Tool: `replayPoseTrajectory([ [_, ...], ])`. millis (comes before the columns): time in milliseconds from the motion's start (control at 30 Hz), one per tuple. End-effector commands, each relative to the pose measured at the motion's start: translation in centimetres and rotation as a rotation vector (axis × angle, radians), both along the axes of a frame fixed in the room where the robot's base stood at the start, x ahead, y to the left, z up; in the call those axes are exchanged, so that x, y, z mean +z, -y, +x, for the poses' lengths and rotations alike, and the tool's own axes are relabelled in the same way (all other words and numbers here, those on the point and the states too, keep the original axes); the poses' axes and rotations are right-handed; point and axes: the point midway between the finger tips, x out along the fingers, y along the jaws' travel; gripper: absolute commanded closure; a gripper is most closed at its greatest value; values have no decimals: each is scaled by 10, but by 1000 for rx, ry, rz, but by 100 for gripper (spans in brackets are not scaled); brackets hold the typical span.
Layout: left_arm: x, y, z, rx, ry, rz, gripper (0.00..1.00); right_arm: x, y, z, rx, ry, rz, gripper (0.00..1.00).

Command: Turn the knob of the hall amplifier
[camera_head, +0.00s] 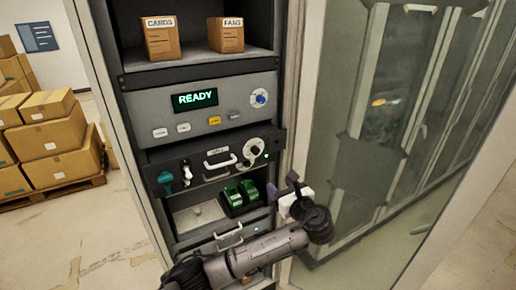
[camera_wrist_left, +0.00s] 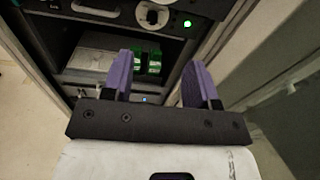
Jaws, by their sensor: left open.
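The hall amplifier (camera_head: 188,163) is a dark rack unit with a small label and a light handle (camera_head: 220,160). Its knob (camera_head: 253,147) is a black grip on a white round dial at the right of its front, beside a lit green lamp. The knob (camera_wrist_left: 152,15) also shows at the top edge of the left wrist view. My left gripper (camera_head: 282,184) is open, with purple fingers, to the lower right of the knob and apart from it. In the left wrist view my left gripper (camera_wrist_left: 157,66) has nothing between its fingers. My right gripper is not in view.
Above is a unit with a READY display (camera_head: 195,98) and buttons. A teal knob (camera_head: 165,178) is at the amplifier's left. Below, green blocks (camera_head: 240,195) stand in a bay over a drawer handle. An open glass door (camera_head: 385,130) stands at the right; boxes (camera_head: 55,140) are at the left.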

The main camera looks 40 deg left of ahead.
Motion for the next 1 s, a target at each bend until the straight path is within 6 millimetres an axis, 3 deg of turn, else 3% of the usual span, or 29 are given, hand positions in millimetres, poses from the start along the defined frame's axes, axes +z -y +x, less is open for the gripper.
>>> replayPoseTrajectory([
  [33, 16, -3, 3, 14, -9, 31, 46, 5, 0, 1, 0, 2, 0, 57],
  [200, 33, -14, 9, 37, -32, 82, 46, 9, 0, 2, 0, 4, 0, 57],
  [700, 35, -93, 43, 39, -34, 85, 46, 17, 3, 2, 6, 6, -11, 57],
  [1000, 34, -126, 57, 37, -33, 83, 46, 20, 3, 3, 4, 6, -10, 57],
])
